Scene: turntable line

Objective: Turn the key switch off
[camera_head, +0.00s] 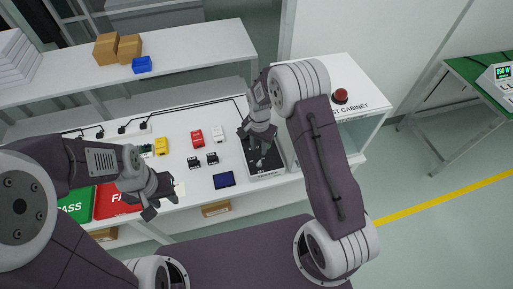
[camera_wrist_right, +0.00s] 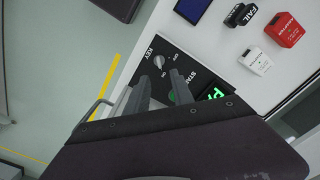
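The key switch (camera_wrist_right: 158,62) is a small pale knob on a black panel (camera_wrist_right: 148,72) in the right wrist view, with KEY, OFF and ON lettering around it. I cannot tell which mark it points to. My right gripper (camera_wrist_right: 161,78) is open, with its two fingers apart and their tips close to the knob; contact is not clear. In the head view my right gripper (camera_head: 257,162) hangs over the black-topped tester box (camera_head: 272,166), hiding the switch. My left gripper (camera_head: 164,203) is open and empty over the table's front left.
A green button (camera_wrist_right: 172,97) and a lit green display (camera_wrist_right: 213,94) sit beside the switch. A blue screen (camera_head: 224,180), black blocks (camera_head: 203,160) and a red block (camera_head: 196,138) lie left of the tester. A red button (camera_head: 340,96) tops the cabinet at right.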

